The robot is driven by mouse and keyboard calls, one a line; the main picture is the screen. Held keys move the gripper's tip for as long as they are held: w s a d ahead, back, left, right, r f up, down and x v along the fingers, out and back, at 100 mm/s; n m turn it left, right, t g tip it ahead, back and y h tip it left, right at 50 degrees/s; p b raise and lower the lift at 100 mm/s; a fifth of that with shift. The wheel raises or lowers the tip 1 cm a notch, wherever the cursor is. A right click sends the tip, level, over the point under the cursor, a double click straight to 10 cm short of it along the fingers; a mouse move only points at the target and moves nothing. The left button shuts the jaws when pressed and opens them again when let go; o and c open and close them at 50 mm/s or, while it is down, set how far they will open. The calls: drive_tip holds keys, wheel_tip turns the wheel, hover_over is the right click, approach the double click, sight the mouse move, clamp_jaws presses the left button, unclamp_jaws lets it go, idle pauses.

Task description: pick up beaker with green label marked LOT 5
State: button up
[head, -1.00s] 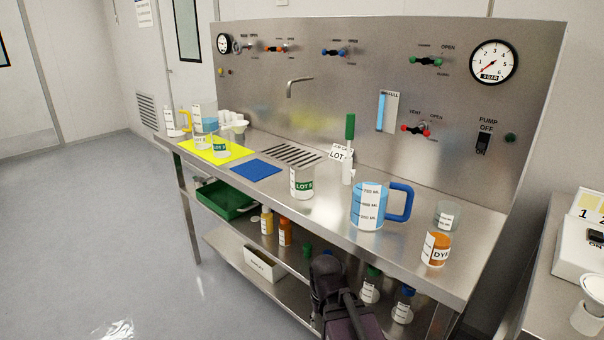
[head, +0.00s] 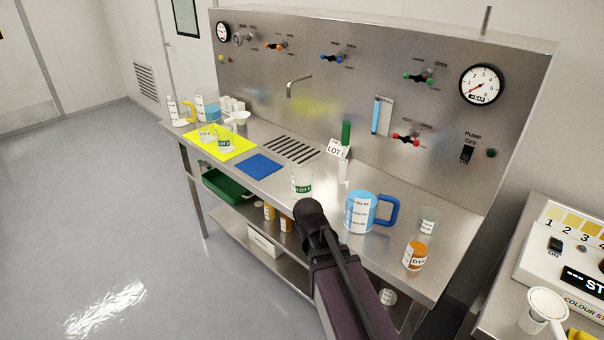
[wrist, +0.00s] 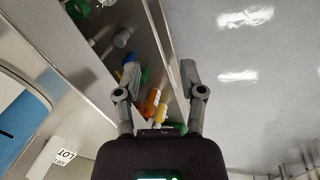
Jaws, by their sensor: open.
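A clear beaker with a green label (head: 302,184) stands on the steel bench, left of the blue jug; its label appears to read LOT 5, though the number is small. Another green-labelled beaker (head: 226,140) stands on the yellow mat (head: 235,151); its number is too small to read. My gripper is open and empty in the wrist view (wrist: 160,70), with its fingers spread over the bench's front edge and lower shelf. In the head view my dark wrist is just below and in front of the nearer beaker, and the fingers are hidden there. I cannot make out that beaker in the wrist view.
The blue jug (head: 361,213) stands right of the beaker, with an orange dye jar (head: 415,256) and a clear beaker (head: 429,221) beyond. A LOT sign (head: 338,149) and green-topped holder stand behind. A blue mat (head: 259,167) lies bare to the left.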

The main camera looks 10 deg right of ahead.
drive_tip(key=w+a+r+n+t+h+p, duration=0.2)
drive_tip(key=w+r+n+h+p, duration=0.3)
drive_tip(key=w+r+n, duration=0.4)
drive_tip(key=n+t+h, duration=0.3)
drive_tip(key=n+t, duration=0.3)
drive_tip(key=n, duration=0.7)
approach(302, 183)
drive_tip(key=w+a+r, duration=0.4)
drive_tip(key=shift+p, duration=0.35)
drive_tip(key=shift+r, duration=0.1)
drive_tip(key=b+x, duration=0.3)
drive_tip(key=x, duration=0.5)
drive_tip(key=shift+d+f, duration=0.2)
drive_tip(key=shift+f, duration=0.05)
drive_tip(key=shift+w, duration=0.1)
drive_tip(key=shift+d, duration=0.1)
